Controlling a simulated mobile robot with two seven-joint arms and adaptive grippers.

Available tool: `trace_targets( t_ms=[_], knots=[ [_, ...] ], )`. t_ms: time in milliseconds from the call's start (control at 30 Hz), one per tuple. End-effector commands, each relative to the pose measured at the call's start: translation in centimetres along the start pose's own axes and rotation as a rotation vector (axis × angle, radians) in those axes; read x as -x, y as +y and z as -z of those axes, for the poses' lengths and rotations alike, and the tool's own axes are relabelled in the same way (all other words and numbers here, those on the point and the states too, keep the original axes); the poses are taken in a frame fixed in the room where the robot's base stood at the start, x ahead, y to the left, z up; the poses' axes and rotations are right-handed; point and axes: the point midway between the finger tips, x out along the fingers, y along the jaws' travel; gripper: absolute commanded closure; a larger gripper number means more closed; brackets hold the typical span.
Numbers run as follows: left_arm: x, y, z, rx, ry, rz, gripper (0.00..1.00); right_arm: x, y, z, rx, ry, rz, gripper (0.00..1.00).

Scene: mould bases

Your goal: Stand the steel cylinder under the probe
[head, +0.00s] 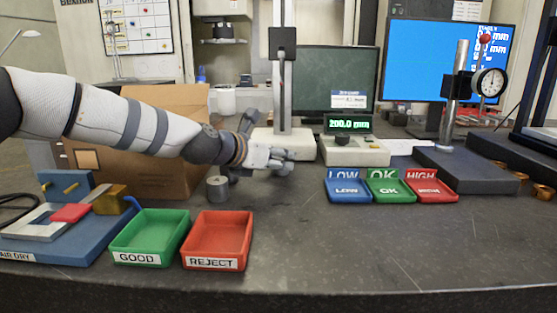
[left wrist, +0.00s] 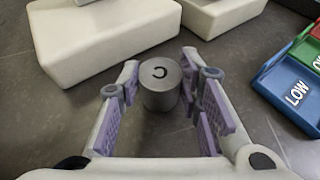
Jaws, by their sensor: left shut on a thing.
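My left gripper (head: 280,161) is low over the table, in front of the white base (head: 262,143) of the probe stand. In the left wrist view its purple-padded fingers (left wrist: 160,92) are shut on a grey steel cylinder (left wrist: 160,85), upright with a dark C-like mark on top. I cannot tell whether it touches the table. The stand's column carries a black head (head: 283,43) high above the base. Another grey cylinder (head: 217,188), with a mark on top, stands on the table left of the gripper. My right gripper is not in view.
The readout box (head: 355,150) shows 200.0 mm. LOW (head: 347,189), OK (head: 391,190) and HIGH (head: 432,189) trays stand to the right. GOOD (head: 150,238) and REJECT (head: 216,240) trays are front left. A cardboard box (head: 150,185) is behind my arm. The front middle is clear.

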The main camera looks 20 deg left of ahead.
Motion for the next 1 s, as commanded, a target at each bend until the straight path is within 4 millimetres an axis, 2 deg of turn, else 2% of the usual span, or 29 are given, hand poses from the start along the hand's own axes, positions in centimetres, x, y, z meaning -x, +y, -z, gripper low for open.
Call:
trace_targets(
  t_ms=[133, 333, 367, 433, 700, 800, 867, 1000],
  knots=[
    [0.2, 0.0, -0.5, -0.002, -0.007, -0.001, 1.00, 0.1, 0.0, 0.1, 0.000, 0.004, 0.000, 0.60],
    [0.0, 0.0, 0.0, -0.001, -0.005, 0.000, 1.00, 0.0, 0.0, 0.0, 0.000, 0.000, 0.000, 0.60],
    [0.0, -0.1, 0.1, -0.001, -0.002, 0.001, 0.63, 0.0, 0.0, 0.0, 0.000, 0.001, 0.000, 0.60],
    [0.0, -0.1, 0.1, -0.001, -0.003, 0.001, 0.48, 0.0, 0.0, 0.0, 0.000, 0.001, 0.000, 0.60],
    [0.0, -0.1, 0.1, -0.002, -0.002, 0.001, 0.48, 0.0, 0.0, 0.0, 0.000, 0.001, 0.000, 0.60],
    [0.3, 0.0, -0.5, -0.004, -0.004, -0.001, 0.48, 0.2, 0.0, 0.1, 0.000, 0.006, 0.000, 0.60],
    [1.3, 0.0, -0.6, -0.002, -0.005, 0.000, 0.48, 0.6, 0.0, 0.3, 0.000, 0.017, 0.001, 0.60],
    [5.0, -0.1, -1.2, -0.003, -0.014, -0.001, 0.48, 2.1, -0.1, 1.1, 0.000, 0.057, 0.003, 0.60]
  ],
)
